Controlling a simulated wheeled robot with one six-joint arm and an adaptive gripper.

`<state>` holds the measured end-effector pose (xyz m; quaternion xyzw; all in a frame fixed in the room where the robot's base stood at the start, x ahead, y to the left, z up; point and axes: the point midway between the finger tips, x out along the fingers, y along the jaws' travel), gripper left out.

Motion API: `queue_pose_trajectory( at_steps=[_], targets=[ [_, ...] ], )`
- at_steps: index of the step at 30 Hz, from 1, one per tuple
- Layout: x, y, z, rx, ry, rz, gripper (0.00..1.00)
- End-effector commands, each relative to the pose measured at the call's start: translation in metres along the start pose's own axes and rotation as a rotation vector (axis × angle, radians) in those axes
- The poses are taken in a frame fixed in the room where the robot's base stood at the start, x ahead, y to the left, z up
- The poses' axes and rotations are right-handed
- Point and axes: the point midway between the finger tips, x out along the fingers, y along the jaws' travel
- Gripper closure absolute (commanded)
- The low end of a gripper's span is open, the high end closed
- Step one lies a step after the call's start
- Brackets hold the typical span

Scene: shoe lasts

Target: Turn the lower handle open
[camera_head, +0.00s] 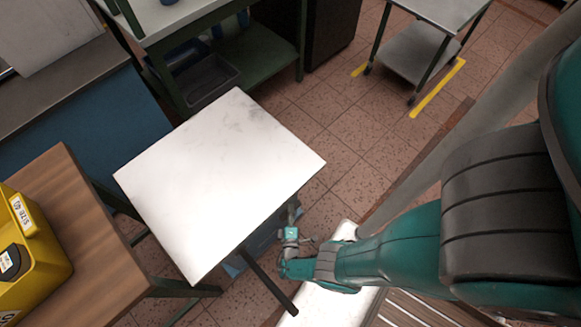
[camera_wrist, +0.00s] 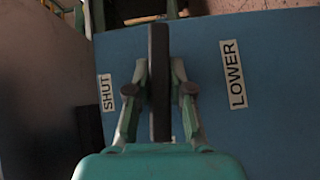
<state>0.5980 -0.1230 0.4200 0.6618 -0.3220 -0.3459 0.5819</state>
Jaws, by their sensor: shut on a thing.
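In the wrist view, the lower handle (camera_wrist: 159,50) is a long black bar standing upright in the picture in front of a blue panel (camera_wrist: 275,130). My gripper (camera_wrist: 159,90) has one finger on each side of the bar and is shut on it. A white label reading "SHUT" (camera_wrist: 107,92) is left of the bar, and one reading "LOWER" (camera_wrist: 233,74) is to its right. In the head view, my gripper (camera_head: 291,237) is beside the white-topped table (camera_head: 220,180), low at its right edge. The handle cannot be made out there.
A wooden-topped table (camera_head: 85,235) with a yellow case (camera_head: 35,250) stands at the left. A green-framed bench (camera_head: 250,55) is behind the white top. A grey trolley (camera_head: 420,60) stands at the back right, with open tiled floor (camera_head: 340,120) before it.

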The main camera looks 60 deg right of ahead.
Motion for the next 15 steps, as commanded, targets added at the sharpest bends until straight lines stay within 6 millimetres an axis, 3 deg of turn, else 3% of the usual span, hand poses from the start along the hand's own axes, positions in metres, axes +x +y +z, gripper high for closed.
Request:
queue_pose_trajectory(
  at_steps=[6, 7, 9, 15],
  targets=[
    [0.0001, 0.0001, -0.0006, 0.000, 0.001, 0.000, 1.00],
    [0.0001, 0.0001, -0.0005, 0.000, 0.001, 0.000, 0.74],
    [0.0000, 0.0001, -0.0005, 0.000, 0.001, 0.000, 0.57],
    [0.0000, 0.0000, -0.0003, 0.000, 0.000, 0.000, 0.54]
  ],
)
